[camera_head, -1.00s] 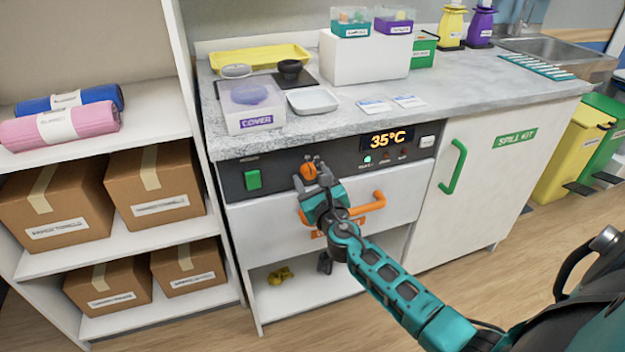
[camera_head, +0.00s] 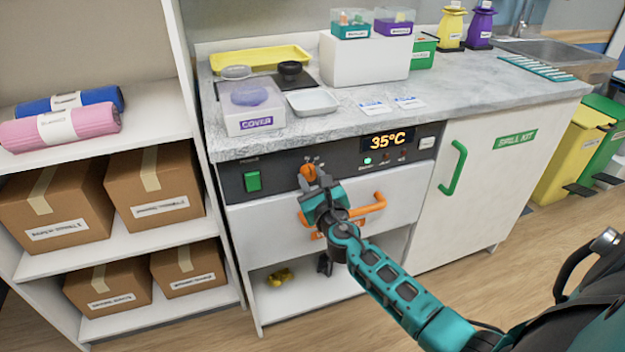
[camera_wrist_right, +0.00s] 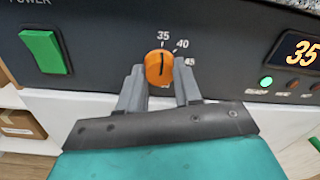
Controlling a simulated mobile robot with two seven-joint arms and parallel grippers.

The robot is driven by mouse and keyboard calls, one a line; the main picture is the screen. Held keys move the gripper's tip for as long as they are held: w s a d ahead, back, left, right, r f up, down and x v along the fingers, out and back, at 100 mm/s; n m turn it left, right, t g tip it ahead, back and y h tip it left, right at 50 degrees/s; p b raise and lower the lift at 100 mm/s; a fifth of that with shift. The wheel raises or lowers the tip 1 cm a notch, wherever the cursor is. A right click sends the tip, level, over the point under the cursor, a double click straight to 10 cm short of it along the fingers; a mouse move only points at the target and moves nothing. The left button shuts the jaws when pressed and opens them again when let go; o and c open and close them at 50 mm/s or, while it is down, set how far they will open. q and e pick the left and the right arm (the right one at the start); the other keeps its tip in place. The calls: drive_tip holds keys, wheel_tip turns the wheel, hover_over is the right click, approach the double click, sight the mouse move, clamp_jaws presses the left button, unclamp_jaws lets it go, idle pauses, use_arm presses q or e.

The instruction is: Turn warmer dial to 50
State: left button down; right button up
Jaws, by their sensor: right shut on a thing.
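The orange warmer dial (camera_head: 308,172) is on the dark control panel (camera_head: 283,177). In the right wrist view the dial (camera_wrist_right: 159,68) has a dark pointer line standing near upright, toward the 35 mark. Marks 35, 40 and 45 show around it; the lower part of the scale is hidden by my gripper. My right gripper (camera_wrist_right: 160,84) is shut on the dial, one finger on each side; in the head view the gripper (camera_head: 316,186) reaches it from below. The display (camera_head: 387,141) reads 35°C. My left gripper is not in view.
A green power switch (camera_head: 252,181) is left of the dial, and a green lamp (camera_head: 368,161) is lit below the display. An orange drawer handle (camera_head: 368,208) is just under my right gripper. The counter (camera_head: 345,130) overhangs the panel.

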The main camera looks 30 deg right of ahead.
drive_tip(key=shift+m, duration=1)
drive_tip(key=m, duration=0.5)
drive_tip(key=shift+b, duration=0.4)
drive_tip(key=m, duration=0.8)
drive_tip(key=shift+y, duration=0.4)
drive_tip(key=m, duration=0.4)
drive_tip(key=shift+r+m, duration=0.1)
drive_tip(key=shift+m, duration=0.2)
drive_tip(key=m, duration=0.3)
drive_tip(key=shift+y, duration=0.3)
drive_tip(key=shift+m, duration=0.4)
